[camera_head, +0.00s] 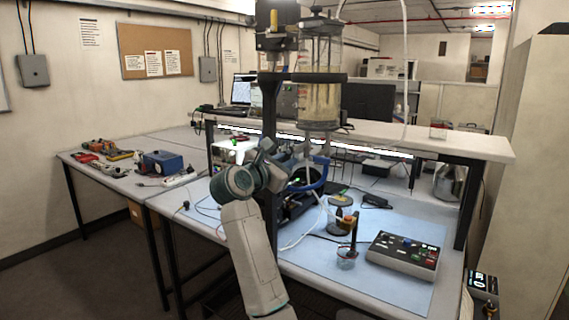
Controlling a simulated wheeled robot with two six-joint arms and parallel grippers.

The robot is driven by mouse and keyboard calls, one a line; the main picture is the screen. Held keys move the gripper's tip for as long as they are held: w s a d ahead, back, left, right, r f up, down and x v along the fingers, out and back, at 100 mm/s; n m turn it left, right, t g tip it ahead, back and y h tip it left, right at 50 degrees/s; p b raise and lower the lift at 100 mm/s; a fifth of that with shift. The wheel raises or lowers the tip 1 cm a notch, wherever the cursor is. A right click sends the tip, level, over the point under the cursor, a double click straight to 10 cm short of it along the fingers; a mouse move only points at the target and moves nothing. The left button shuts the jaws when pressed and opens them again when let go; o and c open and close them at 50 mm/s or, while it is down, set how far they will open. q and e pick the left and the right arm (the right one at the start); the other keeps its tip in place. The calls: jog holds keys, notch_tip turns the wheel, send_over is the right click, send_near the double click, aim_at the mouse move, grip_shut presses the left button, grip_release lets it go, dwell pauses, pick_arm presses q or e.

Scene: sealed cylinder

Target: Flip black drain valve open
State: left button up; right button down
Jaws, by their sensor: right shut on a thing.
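A clear sealed cylinder (319,85) with pale yellowish contents stands upright on a dark stand (269,110), above the blue-covered bench. My right arm rises from the bottom middle, and my right gripper (305,160) is just under the cylinder's base. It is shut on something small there. The black drain valve is too small and too hidden by the gripper to make out, so I cannot tell its handle position. A blue curved part (318,178) is close to the gripper. My left gripper is not in view.
A control box (403,253) with coloured buttons stands on the blue mat (350,285) at right. A small clear cup (346,256) and thin tubes are in front of the stand. A raised shelf (430,140) runs behind. Tools and a blue box (162,162) lie on the left table.

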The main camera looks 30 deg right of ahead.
jog(key=shift+s+d+f+n, duration=0.1)
jog(key=shift+s+n, duration=0.05)
jog(key=shift+n, duration=0.45)
jog(key=shift+s+d+f+n, duration=0.1)
jog(key=shift+s+n, duration=0.05)
jog(key=shift+n, duration=0.45)
jog(key=shift+s+r+n, duration=0.1)
jog(key=shift+s+n, duration=0.2)
jog(key=shift+n, duration=0.9)
jog(key=shift+d, duration=0.1)
jog(key=c, duration=1.4)
grip_release()
jog(key=shift+c, duration=0.2)
jog(key=shift+b, duration=0.3)
jog(key=b+v, duration=0.4)
jog(key=v, duration=0.7)
